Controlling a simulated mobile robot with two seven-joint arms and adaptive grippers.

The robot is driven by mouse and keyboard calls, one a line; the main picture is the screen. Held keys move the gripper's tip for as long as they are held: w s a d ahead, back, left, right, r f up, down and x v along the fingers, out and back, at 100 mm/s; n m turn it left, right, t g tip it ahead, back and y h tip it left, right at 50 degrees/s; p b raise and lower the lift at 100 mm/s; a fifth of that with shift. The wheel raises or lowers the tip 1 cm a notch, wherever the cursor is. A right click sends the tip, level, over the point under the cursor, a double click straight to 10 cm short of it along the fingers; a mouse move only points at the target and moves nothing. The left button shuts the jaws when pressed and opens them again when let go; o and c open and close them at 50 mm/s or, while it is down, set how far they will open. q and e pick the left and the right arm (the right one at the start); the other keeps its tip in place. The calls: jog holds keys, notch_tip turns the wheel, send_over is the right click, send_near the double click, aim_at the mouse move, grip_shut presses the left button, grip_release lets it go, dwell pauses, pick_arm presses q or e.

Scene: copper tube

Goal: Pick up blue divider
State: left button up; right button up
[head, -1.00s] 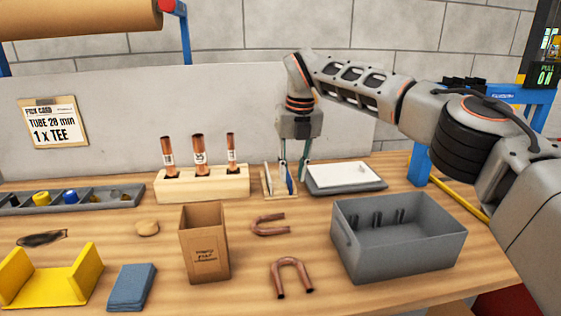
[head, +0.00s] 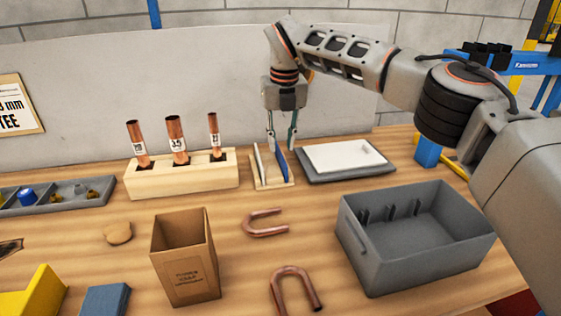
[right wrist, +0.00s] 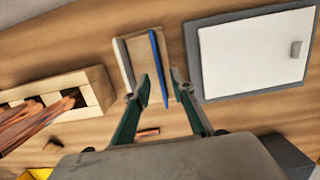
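The blue divider (head: 281,164) is a thin upright panel in a small wooden holder (head: 273,184) at the back middle of the bench. It shows in the right wrist view as a narrow blue strip (right wrist: 159,68). A pale divider (head: 260,164) stands to its left in the same holder. My right gripper (head: 280,148) points down at the top of the blue divider. In the right wrist view the open fingers (right wrist: 161,82) lie on either side of the blue strip, with gaps visible. The left gripper is not in view.
A wooden block (head: 182,179) with copper tubes stands left of the holder. A grey tray with a white lid (head: 345,156) lies close on its right. In front are a cardboard box (head: 186,262), copper bends (head: 265,223) and a grey bin (head: 410,252).

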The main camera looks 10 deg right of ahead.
aim_at(281, 153)
jog(key=f, duration=0.3)
jog(key=shift+w, duration=0.25)
grip_shut()
jog(key=shift+r, duration=0.15)
